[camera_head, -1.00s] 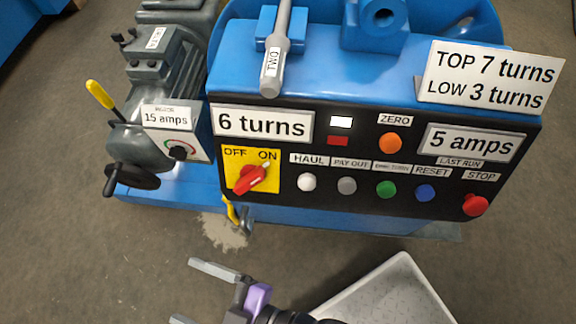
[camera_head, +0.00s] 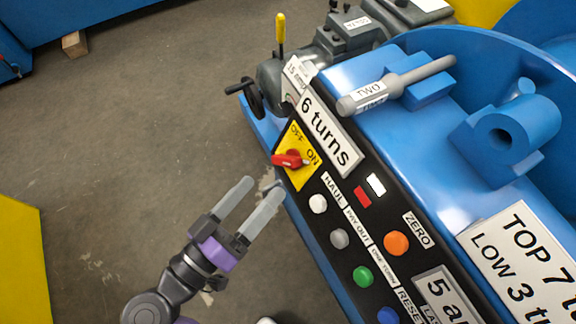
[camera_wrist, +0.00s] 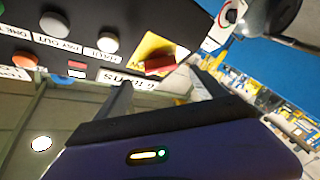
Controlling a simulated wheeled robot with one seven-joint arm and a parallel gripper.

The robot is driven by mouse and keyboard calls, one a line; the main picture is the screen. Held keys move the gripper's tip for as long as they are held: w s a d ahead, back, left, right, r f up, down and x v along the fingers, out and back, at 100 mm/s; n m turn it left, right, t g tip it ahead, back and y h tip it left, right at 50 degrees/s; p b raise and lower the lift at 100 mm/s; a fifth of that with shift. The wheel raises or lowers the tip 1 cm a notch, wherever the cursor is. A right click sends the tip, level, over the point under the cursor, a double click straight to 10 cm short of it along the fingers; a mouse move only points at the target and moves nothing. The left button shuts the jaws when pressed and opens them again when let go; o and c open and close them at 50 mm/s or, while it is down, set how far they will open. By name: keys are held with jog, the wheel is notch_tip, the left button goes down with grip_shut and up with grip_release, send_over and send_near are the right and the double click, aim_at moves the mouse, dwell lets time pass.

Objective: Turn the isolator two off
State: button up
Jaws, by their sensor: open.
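The isolator is a red rotary knob (camera_head: 290,160) on a yellow plate (camera_head: 301,178) marked OFF and ON, on the black panel of the blue machine. The knob's pale tip points towards ON. A grey handle lying on that machine carries a label TWO (camera_head: 369,91). My gripper (camera_head: 262,187) is open and empty, its fingers pointing up and right towards the panel, apart from the knob and below it in the head view. In the wrist view the red knob (camera_wrist: 160,63) shows just beyond and between my fingers (camera_wrist: 163,90).
A white button (camera_head: 318,203), a grey button (camera_head: 340,238) and a green button (camera_head: 363,276) sit close beside the isolator. A handwheel (camera_head: 252,98) and a yellow-handled lever (camera_head: 281,32) stand beyond it. Open floor lies to the left.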

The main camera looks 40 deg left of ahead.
aim_at(281, 165)
jog(key=shift+w+a, duration=0.15)
jog(key=shift+w, duration=3.4)
jog(key=c, duration=1.4)
